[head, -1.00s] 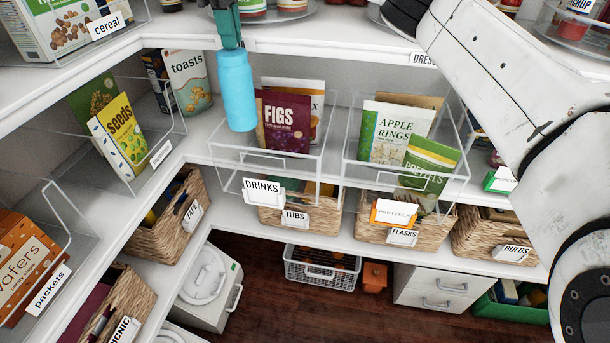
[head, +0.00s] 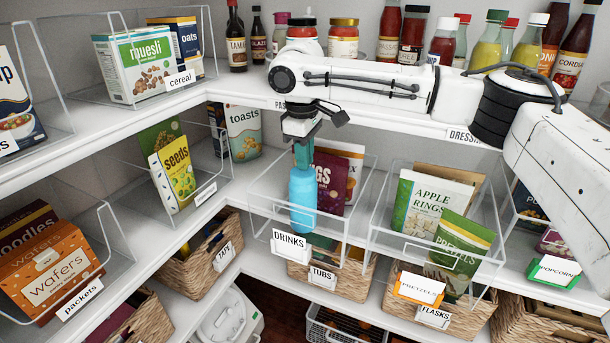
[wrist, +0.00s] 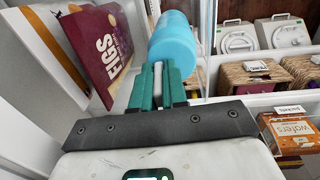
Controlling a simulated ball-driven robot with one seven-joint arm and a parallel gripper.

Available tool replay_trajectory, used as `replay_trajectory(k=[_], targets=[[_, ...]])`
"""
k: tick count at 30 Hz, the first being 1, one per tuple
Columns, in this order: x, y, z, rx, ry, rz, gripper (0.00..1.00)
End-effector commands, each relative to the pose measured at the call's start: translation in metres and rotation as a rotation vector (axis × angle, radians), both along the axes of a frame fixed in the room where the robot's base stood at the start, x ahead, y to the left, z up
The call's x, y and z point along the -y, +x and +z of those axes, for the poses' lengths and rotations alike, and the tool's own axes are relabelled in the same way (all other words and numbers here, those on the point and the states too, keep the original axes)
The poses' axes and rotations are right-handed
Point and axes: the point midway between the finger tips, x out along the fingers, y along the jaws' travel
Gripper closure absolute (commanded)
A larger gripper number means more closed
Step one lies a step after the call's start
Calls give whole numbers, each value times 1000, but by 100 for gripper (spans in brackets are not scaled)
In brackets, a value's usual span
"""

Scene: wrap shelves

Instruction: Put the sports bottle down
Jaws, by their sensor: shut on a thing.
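The sports bottle (head: 302,200) is a plain light blue cylinder. My gripper (head: 303,160) points down with teal fingers shut on its top end. In the head view the bottle hangs upright at the clear bin labelled DRINKS (head: 289,240), in front of the purple FIGS bag (head: 330,180). I cannot tell whether its base touches the bin floor. In the wrist view the bottle (wrist: 173,42) shows beyond my teal fingers (wrist: 157,85), beside the FIGS bag (wrist: 95,45).
A clear bin with apple rings (head: 425,205) and pretzels (head: 462,243) stands to the right. The seeds pouch (head: 173,178) and toasts (head: 243,132) are to the left. Wicker baskets (head: 335,282) sit on the shelf below. Sauce bottles (head: 413,35) line the shelf above.

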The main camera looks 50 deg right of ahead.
Motion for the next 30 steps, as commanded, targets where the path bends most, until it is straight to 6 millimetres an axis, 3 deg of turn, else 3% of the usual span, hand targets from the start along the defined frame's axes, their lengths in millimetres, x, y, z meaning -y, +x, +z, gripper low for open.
replay_trajectory(k=[8, 15, 25, 26, 30], targets=[[0, 0, -20, 0, 0, 0, 100], [0, 0, -49, 0, 0, 1, 100], [0, 0, -52, 1, 1, 0, 100], [0, 0, -52, 0, 0, 0, 84], [0, 0, -52, 0, 0, 0, 71]])
